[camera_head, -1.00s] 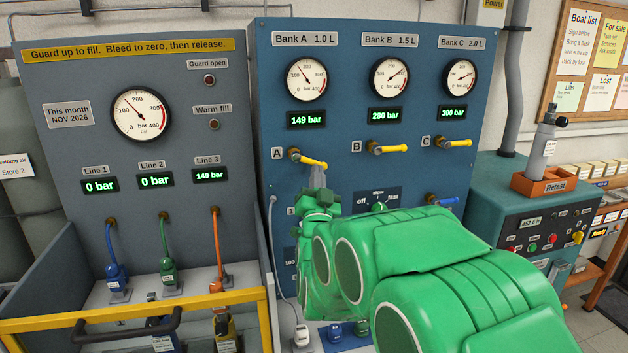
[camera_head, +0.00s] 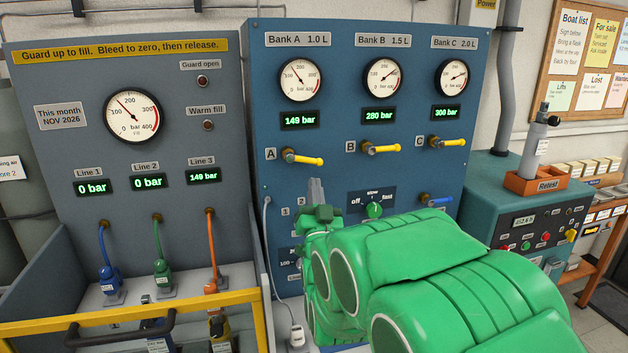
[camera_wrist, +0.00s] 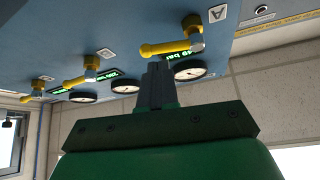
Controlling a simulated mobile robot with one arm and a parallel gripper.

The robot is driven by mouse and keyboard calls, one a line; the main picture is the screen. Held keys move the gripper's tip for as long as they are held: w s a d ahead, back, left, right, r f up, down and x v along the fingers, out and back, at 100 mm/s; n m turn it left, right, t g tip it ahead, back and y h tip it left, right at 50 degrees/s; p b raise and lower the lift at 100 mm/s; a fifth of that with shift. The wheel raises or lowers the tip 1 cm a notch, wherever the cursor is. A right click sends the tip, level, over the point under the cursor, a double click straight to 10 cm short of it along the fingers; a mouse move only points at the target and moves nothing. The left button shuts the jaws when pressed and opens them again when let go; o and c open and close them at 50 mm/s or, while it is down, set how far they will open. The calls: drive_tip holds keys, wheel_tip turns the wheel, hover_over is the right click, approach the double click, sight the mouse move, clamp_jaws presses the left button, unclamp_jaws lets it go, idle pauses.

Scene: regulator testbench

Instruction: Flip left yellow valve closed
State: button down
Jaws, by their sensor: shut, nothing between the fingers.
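The left yellow valve (camera_head: 303,158) is the lever beside label A on the blue panel. Its handle points right and tilts slightly down from its brass stem. My gripper (camera_head: 314,184) is just below the lever's right end, fingers pointing up, shut and empty. In the wrist view the same valve (camera_wrist: 168,46) lies just beyond the shut fingertips (camera_wrist: 157,68); a small gap seems to separate them. Touching cannot be ruled out.
The yellow valve B (camera_head: 382,148) and yellow valve C (camera_head: 449,141) stand to the right, handles roughly level. A green selector knob (camera_head: 374,209) and a blue-handled valve (camera_head: 436,201) sit lower. My green arm covers the panel's lower part.

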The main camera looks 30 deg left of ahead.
drive_tip(key=v, duration=0.3)
drive_tip(key=shift+f, duration=0.1)
idle(0.4)
